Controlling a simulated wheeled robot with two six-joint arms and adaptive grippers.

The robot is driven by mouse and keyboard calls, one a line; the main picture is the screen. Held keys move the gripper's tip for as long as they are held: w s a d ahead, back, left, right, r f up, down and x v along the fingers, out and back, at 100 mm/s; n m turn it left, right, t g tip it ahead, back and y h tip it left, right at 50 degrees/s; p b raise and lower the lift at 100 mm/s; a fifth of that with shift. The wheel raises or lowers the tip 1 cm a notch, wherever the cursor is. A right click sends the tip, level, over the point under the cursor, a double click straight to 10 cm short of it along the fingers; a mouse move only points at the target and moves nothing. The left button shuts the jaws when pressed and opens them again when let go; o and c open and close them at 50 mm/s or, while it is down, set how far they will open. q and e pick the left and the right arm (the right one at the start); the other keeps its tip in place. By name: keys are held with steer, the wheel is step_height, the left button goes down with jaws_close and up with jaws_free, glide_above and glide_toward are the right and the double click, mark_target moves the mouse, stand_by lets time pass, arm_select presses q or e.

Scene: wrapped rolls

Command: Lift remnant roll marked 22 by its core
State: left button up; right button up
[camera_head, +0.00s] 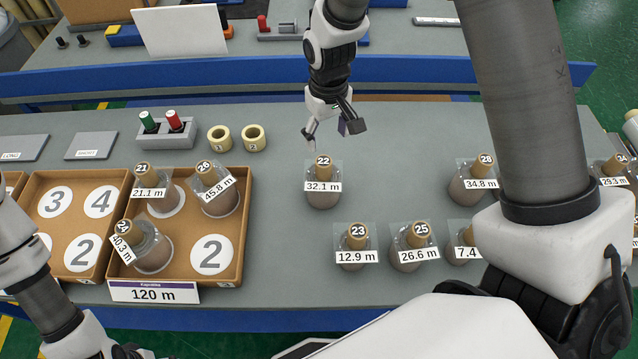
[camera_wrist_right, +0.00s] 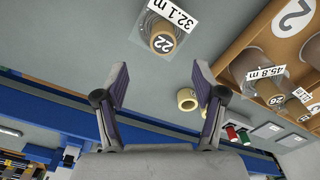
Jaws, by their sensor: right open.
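The roll marked 22 (camera_head: 323,196) stands upright on the grey table, with a brown core (camera_head: 323,170) rising from its top, clear wrap and a 32.1 m label. My right gripper (camera_head: 335,130) is open and empty, above and slightly behind the roll in the head view. In the right wrist view, the core of roll 22 (camera_wrist_right: 162,38) shows beyond the gap between the open fingers (camera_wrist_right: 161,75), not touching them. My left arm shows at the lower left of the head view; its fingers are not visible.
Rolls 23 (camera_head: 356,259) and 25 (camera_head: 412,257) stand in front; roll 28 (camera_head: 470,190) stands to the right. A brown tray (camera_head: 246,215) at left holds several rolls and an empty spot marked 2. Two yellow rings (camera_head: 254,138) lie behind it. Table around roll 22 is clear.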

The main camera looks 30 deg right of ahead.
mark_target(324, 161)
steer(key=f, duration=0.1)
steer(key=f+b, duration=0.2)
steer(key=f, duration=0.1)
steer(key=shift+w, duration=0.25)
steer(key=f+p, duration=0.1)
steer(key=f, duration=0.3)
steer(key=f+p, duration=0.1)
steer(key=f, duration=0.1)
steer(key=shift+s+a+f+p, duration=0.2)
steer(key=shift+a+f+p, duration=0.05)
steer(key=shift+f+p, duration=0.15)
steer(key=shift+w+f, duration=0.25)
steer(key=shift+f, duration=0.15)
steer(key=shift+s+r, duration=0.1)
steer(key=shift+s, duration=0.05)
steer(key=c, duration=0.5)
arm_select(q)
steer(key=shift+w+f, duration=0.2)
steer(key=shift+f, duration=0.25)
arm_select(e)
jaws_close()
